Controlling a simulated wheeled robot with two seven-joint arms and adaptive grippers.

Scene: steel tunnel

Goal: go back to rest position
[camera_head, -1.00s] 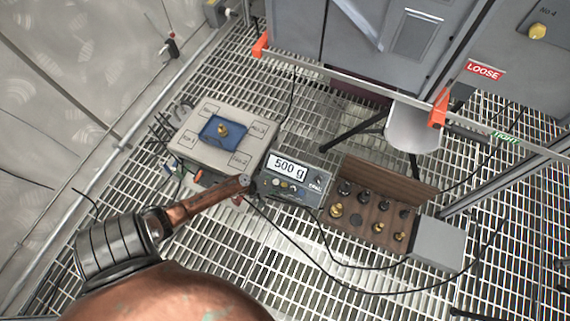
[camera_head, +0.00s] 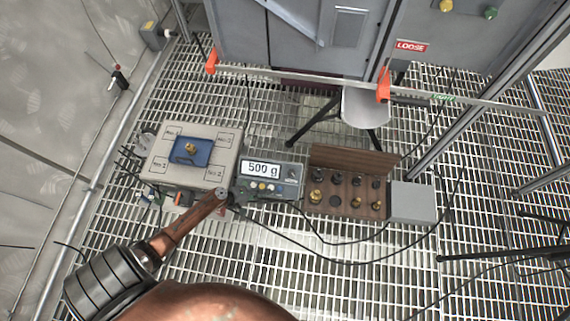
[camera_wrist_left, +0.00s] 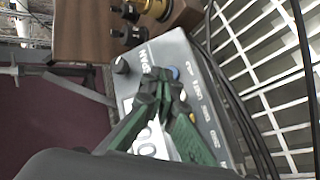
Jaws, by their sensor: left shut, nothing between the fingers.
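My left arm comes in from the lower left in the head view. Its end, with my left gripper (camera_head: 221,193), is just in front of the gap between the scale platform and the display unit. In the left wrist view my left gripper's green fingers (camera_wrist_left: 160,82) are shut together with nothing between them. They show in front of the display unit (camera_wrist_left: 190,75) and cover part of its screen. My right gripper is in neither view.
The display unit (camera_head: 285,186) reads 500 g. A wooden weight box (camera_head: 325,207) holds several weights beside a grey box (camera_head: 412,203). Cables cross the grating. Cabinets stand behind.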

